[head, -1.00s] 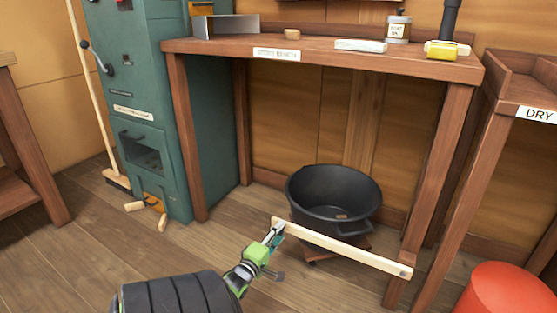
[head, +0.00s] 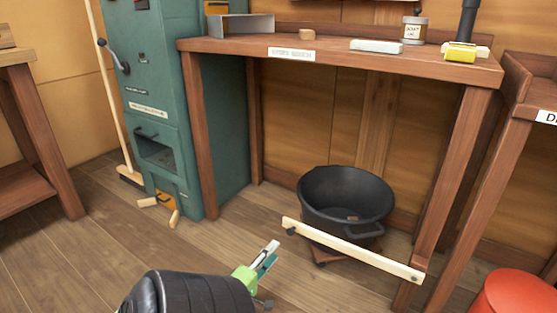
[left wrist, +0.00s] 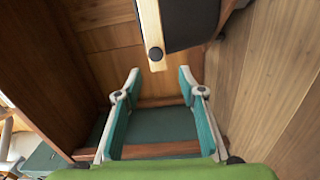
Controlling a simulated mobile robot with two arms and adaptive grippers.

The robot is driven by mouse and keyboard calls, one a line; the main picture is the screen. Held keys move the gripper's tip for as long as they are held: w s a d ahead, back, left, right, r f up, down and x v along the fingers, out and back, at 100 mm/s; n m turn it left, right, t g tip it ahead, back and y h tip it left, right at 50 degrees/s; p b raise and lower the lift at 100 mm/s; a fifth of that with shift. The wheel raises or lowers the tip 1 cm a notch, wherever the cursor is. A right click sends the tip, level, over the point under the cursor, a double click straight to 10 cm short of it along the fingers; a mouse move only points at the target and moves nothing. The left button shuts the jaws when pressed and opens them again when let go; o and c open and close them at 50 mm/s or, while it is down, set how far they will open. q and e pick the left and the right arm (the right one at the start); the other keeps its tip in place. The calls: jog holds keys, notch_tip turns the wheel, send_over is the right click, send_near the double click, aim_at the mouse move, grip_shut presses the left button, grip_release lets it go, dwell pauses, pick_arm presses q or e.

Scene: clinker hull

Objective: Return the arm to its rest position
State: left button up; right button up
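My left gripper (head: 272,250) is low in front of the bench, left of the free end of a pale wooden bar (head: 350,248). In the left wrist view its two teal-lined fingers (left wrist: 159,76) are spread, with nothing between them. The bar's rounded end (left wrist: 155,52) with a dark knob lies beyond the fingertips, apart from them. The bar runs across the front of a black tub (head: 346,196), its right end at the bench's right leg. My right gripper is not in view.
The wooden bench (head: 340,60) carries a metal tray (head: 240,26), a pale block (head: 376,46), a jar (head: 414,30) and a yellow-headed tool (head: 460,52). A green cabinet (head: 150,90) stands left. A red round object (head: 512,294) is at lower right.

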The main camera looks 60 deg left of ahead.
pick_arm(q)
jog(key=shift+s+d, duration=0.2)
jog(key=shift+s, duration=0.15)
dwell(0.3)
